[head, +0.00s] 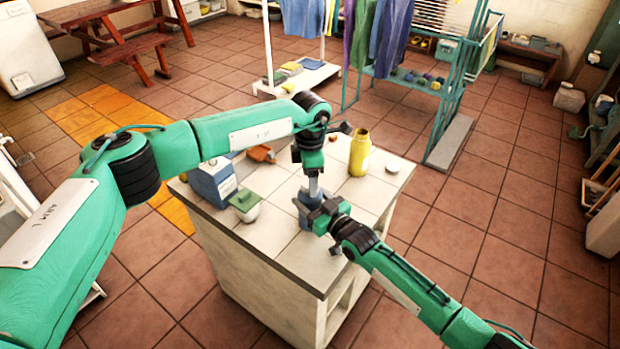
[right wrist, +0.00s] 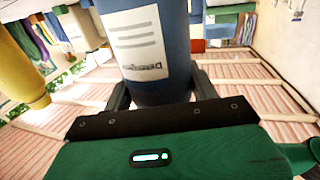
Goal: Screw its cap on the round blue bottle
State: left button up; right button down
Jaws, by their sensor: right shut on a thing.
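The round blue bottle (head: 303,211) stands upright on the tiled counter (head: 265,232), partly hidden by the grippers. In the right wrist view the blue bottle (right wrist: 150,60), with a white printed label, sits between the two dark fingers. My right gripper (head: 316,212) is shut on it from the front right. My left gripper (head: 312,186) points down directly over the bottle's top. Whether its fingers hold a cap is too small to tell. The bottle's mouth is hidden. A small white disc (head: 393,166) lies at the counter's right side; I cannot tell whether it is a cap.
A yellow bottle (head: 360,152) stands behind the grippers, near the white disc. A blue box-like container (head: 213,182) and a green-topped pale jar (head: 244,205) stand on the left, with an orange item (head: 261,154) behind. The counter's front left is clear.

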pick_arm(q)
notch_tip(320, 180, up, 11)
dwell(0.3)
pick_arm(e)
jog(key=shift+c, duration=1.6)
grip_release()
pick_arm(q)
jog(key=shift+f, duration=0.1)
pick_arm(e)
jog(key=shift+s+d+f, duration=0.1)
jog(key=shift+s+d, duration=0.15)
jog(key=shift+s, duration=0.05)
pick_arm(q)
notch_tip(320, 180, down, 2)
jog(key=shift+f+b, duration=0.1)
jog(key=shift+b, duration=1.05)
pick_arm(e)
jog(key=v, duration=1.3)
